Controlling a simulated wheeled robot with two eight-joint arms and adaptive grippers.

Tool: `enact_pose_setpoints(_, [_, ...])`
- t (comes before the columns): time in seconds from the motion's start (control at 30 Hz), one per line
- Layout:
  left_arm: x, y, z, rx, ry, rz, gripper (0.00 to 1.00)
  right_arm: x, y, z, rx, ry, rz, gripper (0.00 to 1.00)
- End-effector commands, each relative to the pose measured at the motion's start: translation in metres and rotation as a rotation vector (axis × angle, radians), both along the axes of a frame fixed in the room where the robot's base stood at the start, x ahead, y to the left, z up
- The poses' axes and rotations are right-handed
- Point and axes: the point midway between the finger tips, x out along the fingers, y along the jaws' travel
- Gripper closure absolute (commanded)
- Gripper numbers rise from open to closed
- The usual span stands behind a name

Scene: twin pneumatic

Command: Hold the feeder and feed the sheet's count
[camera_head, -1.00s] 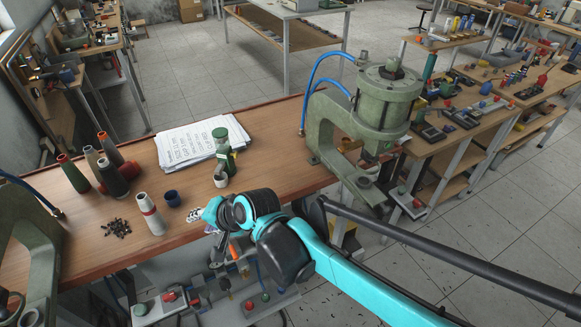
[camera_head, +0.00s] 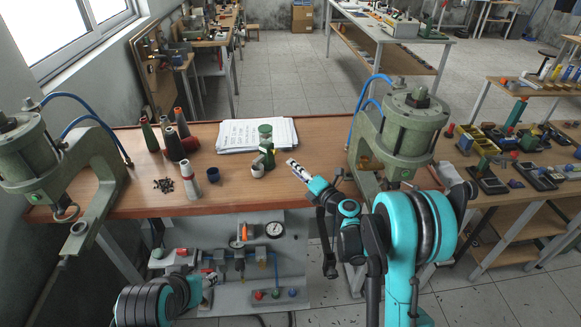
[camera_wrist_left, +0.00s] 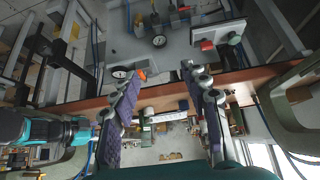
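A stack of printed sheets (camera_head: 235,136) lies at the back of the wooden table (camera_head: 240,187). A small pile of dark pieces (camera_head: 163,185) lies at the left. My left gripper (camera_wrist_left: 162,72) is open and empty in the left wrist view, low in front of the table.
Green presses stand at the table's left (camera_head: 100,160) and right (camera_head: 397,125). A white and red tube (camera_head: 188,178), a dark blue cup (camera_head: 213,175) and several cones (camera_head: 176,140) stand on the table. A panel with gauges (camera_head: 250,262) is below its front edge. The table's middle front is clear.

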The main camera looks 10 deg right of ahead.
Motion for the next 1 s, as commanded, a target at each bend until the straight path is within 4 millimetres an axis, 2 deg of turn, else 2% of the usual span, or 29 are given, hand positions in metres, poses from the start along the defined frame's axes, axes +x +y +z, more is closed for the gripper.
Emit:
enact_pose_setpoints(0.17, [0.045,-0.018,0.024,-0.031,-0.020,-0.084,0.40,0.000,0.000,0.000,-0.003,0.000,0.001,0.66])
enact_pose_setpoints(0.3, [0.095,-0.037,0.042,-0.064,-0.050,-0.176,0.40,0.000,0.000,0.001,-0.005,-0.001,0.001,0.66])
enact_pose_setpoints(0.5, [0.172,-0.063,0.057,-0.104,-0.111,-0.301,0.40,0.000,0.000,0.001,-0.006,-0.002,0.001,0.66])
enact_pose_setpoints(0.77, [0.273,-0.091,0.054,-0.148,-0.216,-0.443,0.40,0.000,0.000,0.001,-0.007,-0.002,0.001,0.66])
enact_pose_setpoints(1.0, [0.360,-0.112,0.030,-0.178,-0.335,-0.554,0.40,0.000,0.000,0.001,-0.007,-0.002,0.002,0.66])
